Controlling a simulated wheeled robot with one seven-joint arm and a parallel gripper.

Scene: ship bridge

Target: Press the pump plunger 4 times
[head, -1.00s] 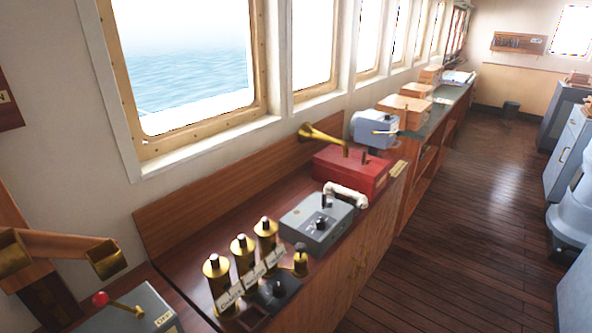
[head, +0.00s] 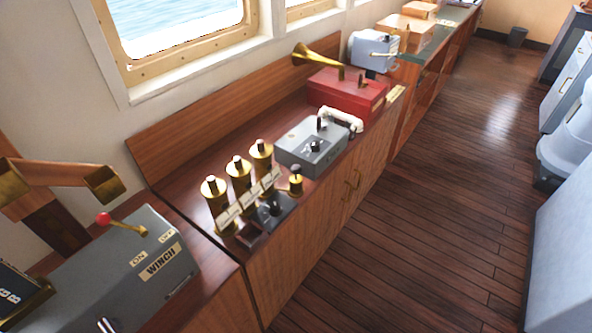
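No part is clearly marked as the pump plunger. A small brass fitting with a dark knob on top (head: 295,180) stands upright at the counter's front edge in the head view. Three brass cylinders with pale tops stand in a row to its left; the middle one (head: 239,174) has a tag before it, as do the others, too small to read. A red box (head: 345,93) with a brass horn (head: 318,62) stands farther along the counter, with a short upright part on top. My gripper is not in view.
A grey box marked WINCH (head: 130,262) with a red-knobbed lever (head: 120,223) is at the lower left. A grey control box (head: 310,148) with a white handset (head: 340,118) sits mid-counter. The wooden floor (head: 420,200) is clear, with grey cabinets at right.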

